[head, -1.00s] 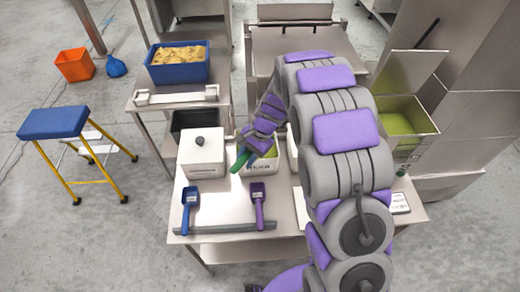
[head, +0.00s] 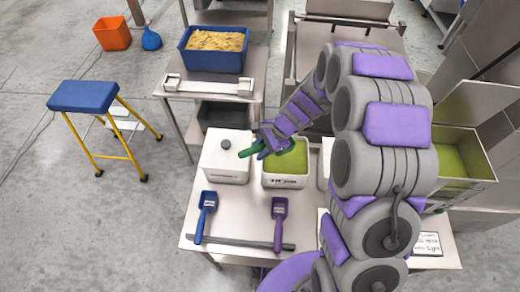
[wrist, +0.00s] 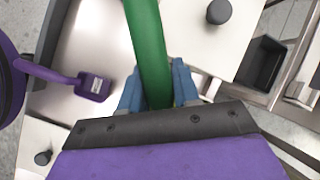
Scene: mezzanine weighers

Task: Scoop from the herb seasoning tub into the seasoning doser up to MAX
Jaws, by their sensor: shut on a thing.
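My gripper (head: 265,146) is shut on a green handle (head: 249,150), which looks like a scoop's. In the wrist view the handle (wrist: 149,50) runs between the blue fingers and out of the top edge; no scoop bowl is visible. In the head view the gripper is over the gap between a lidded white tub (head: 224,171) and an open white tub (head: 285,181) with green contents (head: 288,158). The label on the open tub is too small to read. A steel hopper (head: 466,186) with a raised lid and green contents stands at the right, possibly the doser; no MAX mark is readable.
A blue scoop (head: 206,211) and a purple scoop (head: 279,221) lie at the table's front beside a grey bar (head: 238,243). Another white container (head: 325,160) is partly behind my arm. A blue crate (head: 213,61) stands behind. A blue-topped stool (head: 87,97) is at left.

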